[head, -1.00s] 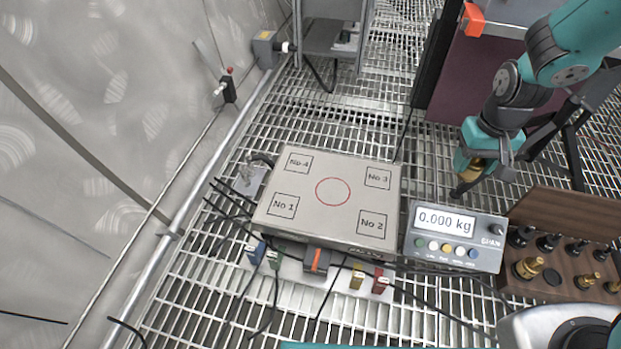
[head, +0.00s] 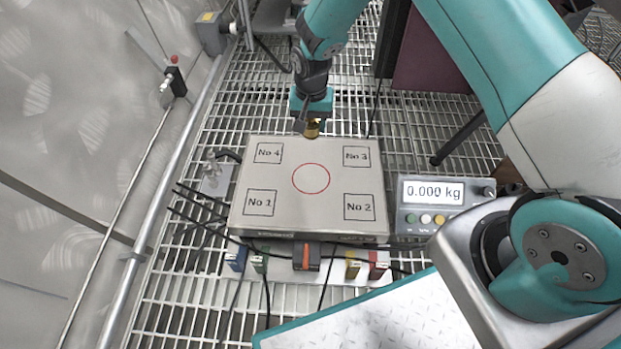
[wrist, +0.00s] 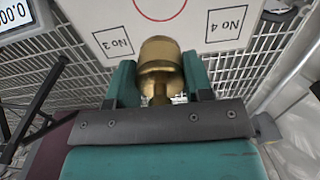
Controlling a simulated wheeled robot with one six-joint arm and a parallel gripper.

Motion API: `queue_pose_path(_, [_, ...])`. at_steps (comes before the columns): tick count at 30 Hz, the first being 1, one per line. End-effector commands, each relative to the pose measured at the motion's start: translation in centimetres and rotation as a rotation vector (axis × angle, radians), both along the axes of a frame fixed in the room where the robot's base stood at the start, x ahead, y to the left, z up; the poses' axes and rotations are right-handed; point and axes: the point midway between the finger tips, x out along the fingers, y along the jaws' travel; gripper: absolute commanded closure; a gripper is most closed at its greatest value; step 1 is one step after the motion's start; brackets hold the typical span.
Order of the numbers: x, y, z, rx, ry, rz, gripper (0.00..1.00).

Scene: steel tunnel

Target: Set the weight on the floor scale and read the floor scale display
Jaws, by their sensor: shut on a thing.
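The floor scale (head: 284,192) is a pale flat platform with a red circle in its middle and corner squares marked No 1 to No 4. Its display (head: 434,191) stands to the right and reads 0.000 kg. My gripper (head: 311,124) is shut on a brass weight (head: 312,130) at the far edge of the platform, between No 4 and No 3. In the wrist view the brass weight (wrist: 158,68) sits between the two teal fingers, with the platform beyond it. The red circle is bare. I cannot tell the exact height of the weight.
Colored connectors (head: 305,256) and black cables lie along the scale's near side. A valve fitting (head: 211,169) is left of the platform. A pipe and wall run along the left. The floor is open steel grating.

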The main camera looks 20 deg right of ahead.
Motion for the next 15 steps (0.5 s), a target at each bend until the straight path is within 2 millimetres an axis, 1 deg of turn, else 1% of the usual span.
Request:
queue_pose_path(1, [0.0,0.1,-1.5,-0.001,0.001,-0.002,0.94])
queue_pose_path(9, [0.0,0.1,-9.0,-0.001,0.001,0.000,0.94])
queue_pose_path(12, [0.0,0.1,-11.5,0.000,0.000,0.000,0.94])
queue_pose_path(15, [0.0,0.1,-13.4,0.000,-0.001,0.001,0.94])
